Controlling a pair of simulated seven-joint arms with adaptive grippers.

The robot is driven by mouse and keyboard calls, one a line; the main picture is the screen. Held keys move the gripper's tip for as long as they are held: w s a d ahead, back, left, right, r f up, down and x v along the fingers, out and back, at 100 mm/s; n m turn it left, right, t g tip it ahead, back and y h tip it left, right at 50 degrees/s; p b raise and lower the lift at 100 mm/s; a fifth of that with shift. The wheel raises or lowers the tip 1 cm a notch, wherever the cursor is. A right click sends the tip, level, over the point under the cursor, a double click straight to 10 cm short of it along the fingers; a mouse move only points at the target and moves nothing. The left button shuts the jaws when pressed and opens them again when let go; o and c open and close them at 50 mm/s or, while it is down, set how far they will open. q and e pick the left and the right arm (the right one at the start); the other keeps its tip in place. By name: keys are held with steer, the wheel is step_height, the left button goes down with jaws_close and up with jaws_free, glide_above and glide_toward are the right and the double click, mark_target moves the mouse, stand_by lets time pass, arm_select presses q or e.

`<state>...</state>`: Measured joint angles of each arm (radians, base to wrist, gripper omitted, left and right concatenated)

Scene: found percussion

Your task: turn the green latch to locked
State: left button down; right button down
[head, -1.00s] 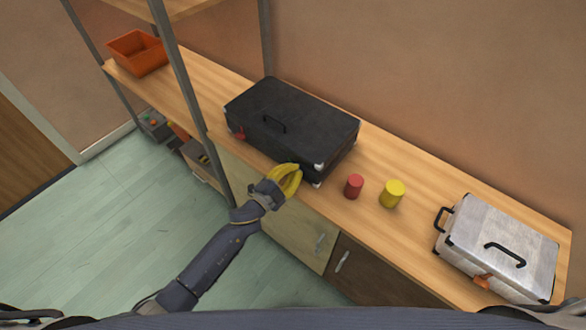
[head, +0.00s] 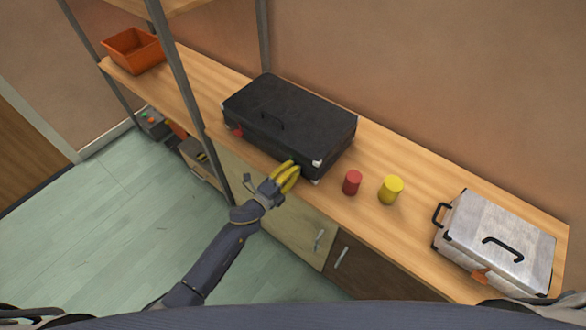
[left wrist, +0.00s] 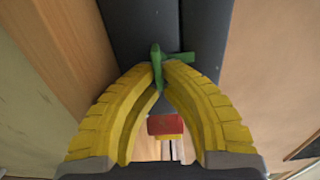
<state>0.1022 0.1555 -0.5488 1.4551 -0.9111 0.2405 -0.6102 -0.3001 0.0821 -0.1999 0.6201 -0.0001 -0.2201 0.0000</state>
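The green latch (left wrist: 157,66) is on the front of the black case (head: 290,112). In the left wrist view it shows between my yellow fingertips, with a short arm sticking out to the right. In the head view my gripper hides it. My left gripper (head: 291,174) is at the case's front face near its right corner. In the left wrist view my left gripper (left wrist: 161,68) has its tips drawn together on the latch. My right gripper is not in view.
A red cylinder (head: 352,183) and a yellow cylinder (head: 390,190) stand right of the case. A silver case (head: 500,240) is farther right. A red latch (head: 237,131) is on the black case's left front. An orange bin (head: 133,52) sits at the far left.

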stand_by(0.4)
arm_select(q)
steer(key=c, duration=1.6)
jaws_free()
steer(key=shift+o, duration=0.2)
